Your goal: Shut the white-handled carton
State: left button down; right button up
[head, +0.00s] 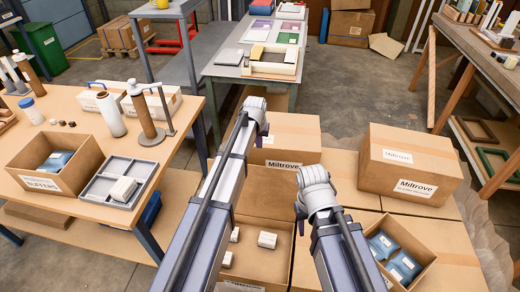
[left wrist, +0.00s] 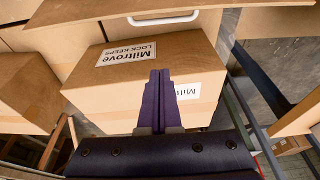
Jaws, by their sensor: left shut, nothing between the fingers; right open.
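An open carton (head: 262,210) stands between my forearms in the head view, with several small white blocks (head: 267,240) inside and its back panel or lid raised. In the left wrist view a white handle (left wrist: 150,19) sits by the edge of a cardboard panel (left wrist: 120,8) across the top; I cannot see the handle in the head view. My left gripper (head: 264,130) is shut and empty beyond the raised panel, and its purple fingers (left wrist: 160,80) appear over a labelled carton (left wrist: 130,95). My right gripper (head: 299,226) is open, near the open carton's right side, its fingers mostly hidden.
A closed Miltrove carton (head: 408,165) stands to the right, above an open carton of blue packs (head: 435,257). The workbench (head: 180,165) at left holds a grey tray (head: 100,180) and a carton (head: 90,155). Another table (head: 235,70) stands behind. Cartons crowd my arms.

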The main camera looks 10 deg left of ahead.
pick_arm(q)
notch_tip(320, 180, down, 9)
jog(key=s+b, duration=0.1)
jog(key=b, duration=0.7)
jog(key=shift+s, duration=0.25)
jog(key=shift+r, duration=0.15)
